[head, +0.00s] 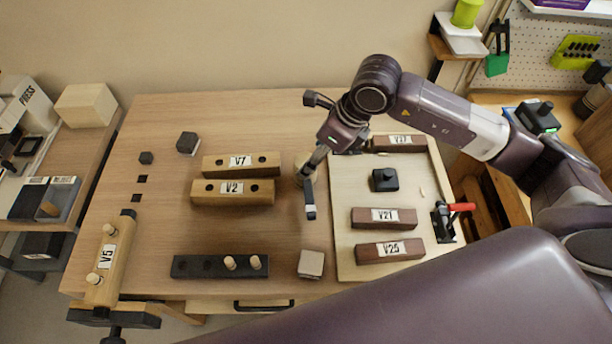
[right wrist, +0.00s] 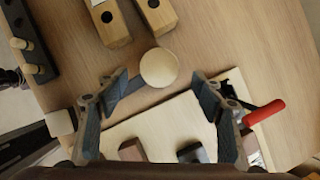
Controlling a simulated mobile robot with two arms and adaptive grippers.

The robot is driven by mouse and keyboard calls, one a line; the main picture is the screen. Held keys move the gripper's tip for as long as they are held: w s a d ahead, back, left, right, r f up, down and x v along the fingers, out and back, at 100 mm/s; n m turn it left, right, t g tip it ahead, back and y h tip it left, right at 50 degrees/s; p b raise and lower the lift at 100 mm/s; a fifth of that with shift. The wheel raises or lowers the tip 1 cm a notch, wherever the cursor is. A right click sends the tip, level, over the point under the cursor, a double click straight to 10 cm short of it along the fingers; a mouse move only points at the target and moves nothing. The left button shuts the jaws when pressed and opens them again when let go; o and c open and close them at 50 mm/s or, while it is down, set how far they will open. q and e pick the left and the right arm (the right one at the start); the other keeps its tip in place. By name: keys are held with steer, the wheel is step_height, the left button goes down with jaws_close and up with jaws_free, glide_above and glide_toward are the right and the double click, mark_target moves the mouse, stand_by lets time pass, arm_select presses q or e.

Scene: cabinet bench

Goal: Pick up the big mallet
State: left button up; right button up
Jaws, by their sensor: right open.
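A round pale wooden piece (right wrist: 159,67), which looks like the end of the big mallet, shows in the right wrist view ahead of my right gripper (right wrist: 164,88), roughly between its fingers. In the head view it is the light wooden piece (head: 300,172) right of the V7 and V2 blocks, partly covered by my right gripper (head: 309,155). The gripper's fingers are spread and empty. My left gripper is not in view.
The V7 (head: 241,163) and V2 (head: 233,191) blocks lie close on the left. A pale board (head: 375,158) with dark labelled blocks and a red-handled clamp (head: 456,208) lies on the right. A black peg rack (head: 200,266) and a small pale-topped block (head: 311,263) are in front.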

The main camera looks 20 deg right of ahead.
mark_target(306, 160)
steer(key=p+x, duration=0.2)
steer(key=x, duration=0.3)
steer(key=shift+f, duration=0.15)
steer(key=shift+a+f, duration=0.1)
steer(key=shift+f, duration=0.1)
steer(key=c, duration=1.3)
steer(key=shift+c, duration=0.2)
steer(key=shift+r, duration=0.1)
steer(key=shift+w+r, duration=0.15)
steer(key=shift+r, duration=0.4)
step_height(306, 160, up, 19)
steer(key=b, duration=0.4)
steer(key=shift+f, duration=0.1)
